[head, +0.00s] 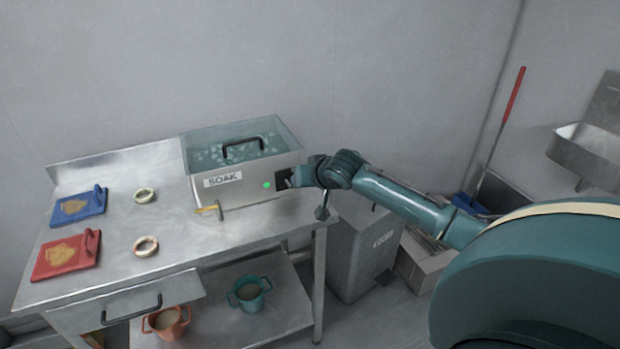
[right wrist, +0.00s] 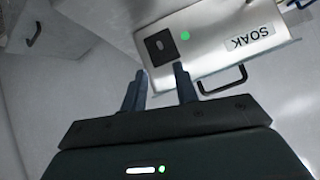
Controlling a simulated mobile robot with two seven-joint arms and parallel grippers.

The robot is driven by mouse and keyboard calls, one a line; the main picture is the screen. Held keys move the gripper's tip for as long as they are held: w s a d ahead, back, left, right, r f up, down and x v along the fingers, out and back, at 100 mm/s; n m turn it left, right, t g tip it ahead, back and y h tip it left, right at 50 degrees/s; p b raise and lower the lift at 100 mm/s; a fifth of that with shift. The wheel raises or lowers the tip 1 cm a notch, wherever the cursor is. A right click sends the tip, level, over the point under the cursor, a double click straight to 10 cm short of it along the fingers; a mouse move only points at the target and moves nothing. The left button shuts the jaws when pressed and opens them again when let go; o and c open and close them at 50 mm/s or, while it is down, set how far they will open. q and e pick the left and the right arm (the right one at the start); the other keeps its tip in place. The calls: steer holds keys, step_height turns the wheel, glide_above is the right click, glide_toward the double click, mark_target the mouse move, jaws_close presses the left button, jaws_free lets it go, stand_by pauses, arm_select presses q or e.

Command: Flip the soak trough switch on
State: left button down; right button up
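The metal soak trough (head: 240,199), labelled SOAK, stands on the bench and holds water with pale pieces in it. A black switch plate (head: 281,182) is at the right end of its front, beside a lit green lamp (head: 266,185). In the right wrist view the switch plate (right wrist: 161,47) shows a dark round part, and the lamp (right wrist: 185,36) is green there too. My right gripper (head: 297,178) is close to the plate. Its two fingers (right wrist: 160,80) are apart with nothing between them. I cannot tell whether they touch the plate. My left gripper is out of view.
On the bench are a blue board (head: 80,207), a red board (head: 66,257), two rings (head: 145,195) (head: 146,246) and a yellow-handled tool (head: 210,209). Cups (head: 248,294) (head: 167,322) stand below. A grey bin (head: 362,252) stands right of the bench.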

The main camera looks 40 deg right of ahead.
steer(key=shift+v, duration=1.55)
